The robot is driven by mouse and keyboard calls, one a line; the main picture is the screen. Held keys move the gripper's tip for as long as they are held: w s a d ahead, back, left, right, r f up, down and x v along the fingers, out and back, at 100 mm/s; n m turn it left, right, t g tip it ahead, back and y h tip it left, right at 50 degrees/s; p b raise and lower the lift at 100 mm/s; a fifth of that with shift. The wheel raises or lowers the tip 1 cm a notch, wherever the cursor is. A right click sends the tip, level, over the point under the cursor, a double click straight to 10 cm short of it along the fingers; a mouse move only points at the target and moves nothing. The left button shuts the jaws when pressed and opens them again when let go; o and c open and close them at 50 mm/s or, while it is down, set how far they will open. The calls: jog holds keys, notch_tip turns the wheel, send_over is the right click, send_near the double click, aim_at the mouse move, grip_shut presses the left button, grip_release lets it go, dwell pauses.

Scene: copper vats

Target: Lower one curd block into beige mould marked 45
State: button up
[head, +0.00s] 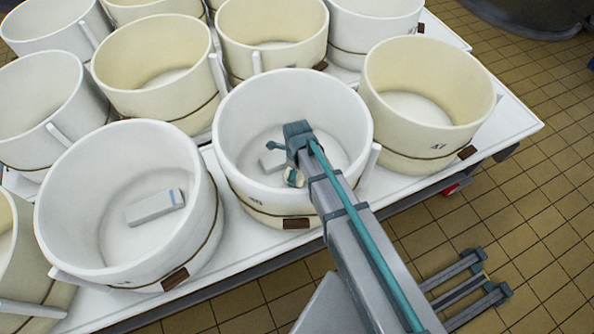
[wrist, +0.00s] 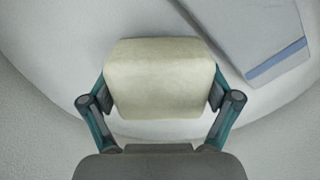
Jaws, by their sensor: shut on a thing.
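My gripper (head: 296,168) hangs inside the round mould (head: 345,107) in the middle of the front row. In the wrist view my gripper (wrist: 160,92) is shut on a cream curd block (wrist: 160,75), one finger at each side. The block, small in the head view (head: 294,179), appears held above the mould floor; the exact gap is unclear. This mould looks whitish, and its dark number is too small to read surely. A pale block with a blue stripe (wrist: 268,45) lies on its floor beside the held curd. I cannot make out which mould is marked 45.
A beige mould marked 47 (head: 430,90) stands at right, looking empty. A white mould (head: 60,180) at left holds a pale blue-striped block (head: 155,207). Several more moulds crowd the white table (head: 500,125) behind. Tiled floor is open at right.

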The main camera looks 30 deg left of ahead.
jog(key=shift+f, duration=0.4)
dwell(0.3)
jog(key=o, duration=1.2)
jog(key=shift+r, duration=0.15)
